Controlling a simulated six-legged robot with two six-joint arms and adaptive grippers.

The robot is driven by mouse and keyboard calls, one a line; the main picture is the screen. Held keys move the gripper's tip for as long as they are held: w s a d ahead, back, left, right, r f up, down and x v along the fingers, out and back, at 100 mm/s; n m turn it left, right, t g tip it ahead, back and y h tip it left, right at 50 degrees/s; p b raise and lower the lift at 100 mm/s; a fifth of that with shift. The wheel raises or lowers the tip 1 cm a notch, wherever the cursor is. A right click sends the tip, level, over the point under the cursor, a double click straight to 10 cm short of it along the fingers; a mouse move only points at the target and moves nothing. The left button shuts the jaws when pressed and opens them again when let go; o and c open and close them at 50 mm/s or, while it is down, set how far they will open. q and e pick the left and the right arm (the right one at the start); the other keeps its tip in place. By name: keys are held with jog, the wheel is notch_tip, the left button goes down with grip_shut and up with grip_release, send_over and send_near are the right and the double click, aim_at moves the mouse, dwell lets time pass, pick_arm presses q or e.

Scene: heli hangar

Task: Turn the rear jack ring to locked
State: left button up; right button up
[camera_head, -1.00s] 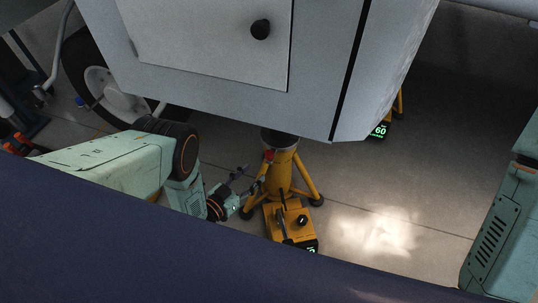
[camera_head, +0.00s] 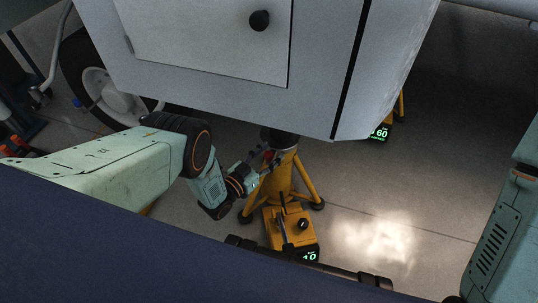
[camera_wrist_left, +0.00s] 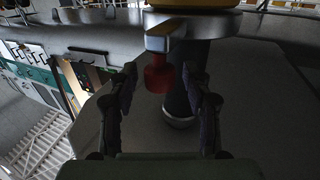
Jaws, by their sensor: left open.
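The rear jack, a yellow tripod stand (camera_head: 281,185) with a control box (camera_head: 291,228), stands under the grey fuselage. Its ring carries a short lever with a red knob (camera_head: 268,156). In the left wrist view the silver ring (camera_wrist_left: 215,24), the lever (camera_wrist_left: 163,36) and the red knob (camera_wrist_left: 158,75) are close up. My left gripper (camera_head: 271,164) is open at the knob. In the wrist view its fingers (camera_wrist_left: 167,84) stand on both sides of the knob, which is nearer the left finger; contact cannot be told. My right gripper is not in view.
The fuselage (camera_head: 220,45) hangs just above the jack. A wheel (camera_head: 110,95) stands at the left. A second yellow jack with a green display (camera_head: 379,133) is farther back. The floor (camera_head: 420,180) to the right is clear.

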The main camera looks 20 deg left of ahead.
pick_arm(q)
grip_shut()
dwell(0.4)
